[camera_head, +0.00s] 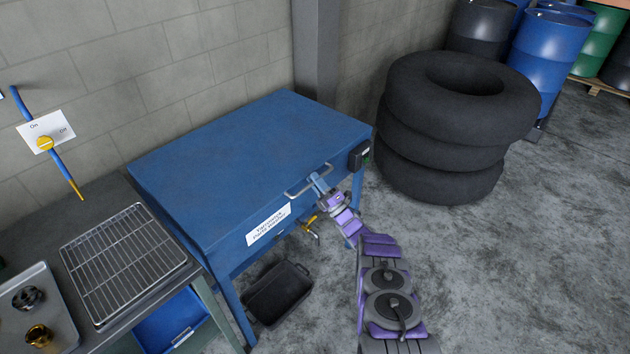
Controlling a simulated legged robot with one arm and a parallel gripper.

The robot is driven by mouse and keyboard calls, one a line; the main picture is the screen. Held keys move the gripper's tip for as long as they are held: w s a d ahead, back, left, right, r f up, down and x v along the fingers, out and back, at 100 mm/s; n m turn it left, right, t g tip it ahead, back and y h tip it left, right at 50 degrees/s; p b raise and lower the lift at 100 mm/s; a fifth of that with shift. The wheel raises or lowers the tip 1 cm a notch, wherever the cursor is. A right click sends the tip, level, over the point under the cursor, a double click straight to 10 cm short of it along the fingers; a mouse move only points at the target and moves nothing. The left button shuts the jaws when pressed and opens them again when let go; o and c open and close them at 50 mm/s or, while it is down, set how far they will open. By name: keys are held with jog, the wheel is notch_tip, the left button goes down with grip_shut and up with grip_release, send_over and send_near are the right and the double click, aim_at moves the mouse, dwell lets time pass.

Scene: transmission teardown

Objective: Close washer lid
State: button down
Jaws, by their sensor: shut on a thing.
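The blue parts washer (278,222) stands against the block wall. Its blue lid (245,140) lies flat over the top and looks closed. A metal handle (294,195) sticks out from the lid's front edge, right of the white label. My gripper (318,180) is at the right part of this handle and is shut on it. My purple and grey arm reaches up to it from the lower right. The fingertips are small in this view, and the washer's inside is hidden by the lid.
Left of the washer is a bench with a wire rack (122,262) and a metal tray (38,312) holding parts. A black bin (278,293) sits on the floor below the washer. Stacked tires (450,125) stand to the right. The floor at lower right is clear.

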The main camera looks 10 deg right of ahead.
jog(key=shift+s+f+h, duration=0.2)
jog(key=shift+f+h, duration=0.1)
jog(key=shift+f, duration=0.55)
jog(key=c, duration=1.4)
grip_release()
jog(key=shift+f, duration=0.1)
jog(key=shift+o, duration=0.7)
jog(key=shift+w, duration=0.15)
jog(key=shift+d, duration=0.1)
jog(key=shift+w+r, duration=0.1)
jog(key=shift+r, duration=0.1)
jog(key=shift+w+r, duration=0.1)
jog(key=shift+r, duration=0.25)
